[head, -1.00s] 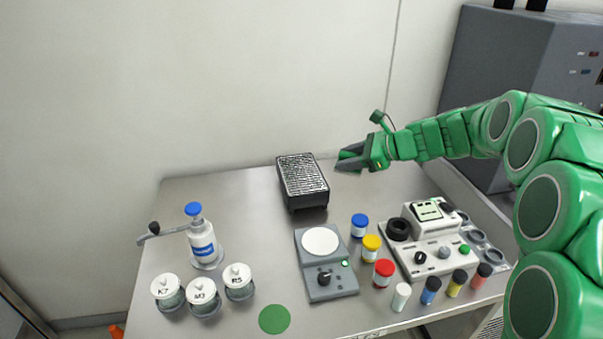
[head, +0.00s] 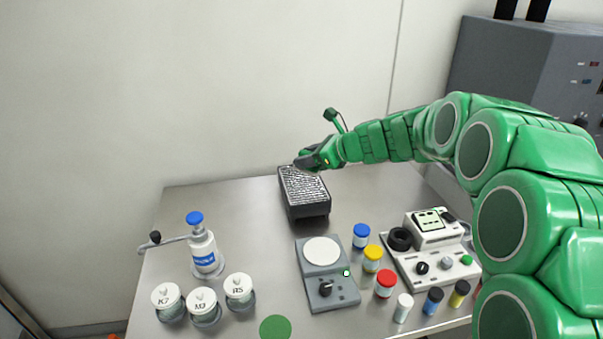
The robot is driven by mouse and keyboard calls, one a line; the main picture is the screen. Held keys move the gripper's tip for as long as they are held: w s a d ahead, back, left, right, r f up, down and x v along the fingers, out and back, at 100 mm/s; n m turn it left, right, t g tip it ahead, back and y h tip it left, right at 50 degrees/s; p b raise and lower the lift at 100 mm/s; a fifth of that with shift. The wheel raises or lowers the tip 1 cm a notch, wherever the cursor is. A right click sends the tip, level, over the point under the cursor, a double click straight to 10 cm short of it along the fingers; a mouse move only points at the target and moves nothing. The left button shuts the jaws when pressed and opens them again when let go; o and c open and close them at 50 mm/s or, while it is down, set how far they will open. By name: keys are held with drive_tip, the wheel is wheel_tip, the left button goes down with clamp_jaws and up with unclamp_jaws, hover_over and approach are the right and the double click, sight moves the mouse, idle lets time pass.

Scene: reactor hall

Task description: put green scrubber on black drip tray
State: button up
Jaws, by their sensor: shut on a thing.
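My gripper (head: 307,161) is shut over the back part of the black drip tray, with its dark fingers pointing left. It holds the green scrubber (head: 311,150); only a small green bit shows by the fingers, and the rest is hidden or hard to tell from my green wrist. The black drip tray (head: 310,211) is a dark box with a pale ribbed grille on top, standing at the back middle of the table. I cannot tell whether the scrubber touches the grille.
A grey scale (head: 333,293) stands in front of the tray, with blue, yellow and red-capped jars to its right. A white device (head: 435,262) stands farther right. A crank bottle (head: 203,252), lidded jars (head: 204,307) and a green disc (head: 276,327) occupy the left and front.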

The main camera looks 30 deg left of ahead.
drive_tip(key=w+a+f, duration=0.6)
drive_tip(key=shift+w+f, duration=0.35)
drive_tip(key=shift+w, duration=0.05)
drive_tip(key=shift+w+a+f, duration=0.45)
drive_tip(key=shift+a+f, duration=0.05)
drive_tip(key=shift+f, duration=0.25)
wheel_tip(320, 180, down, 3)
drive_tip(key=shift+f, duration=0.15)
drive_tip(key=o, duration=1.1)
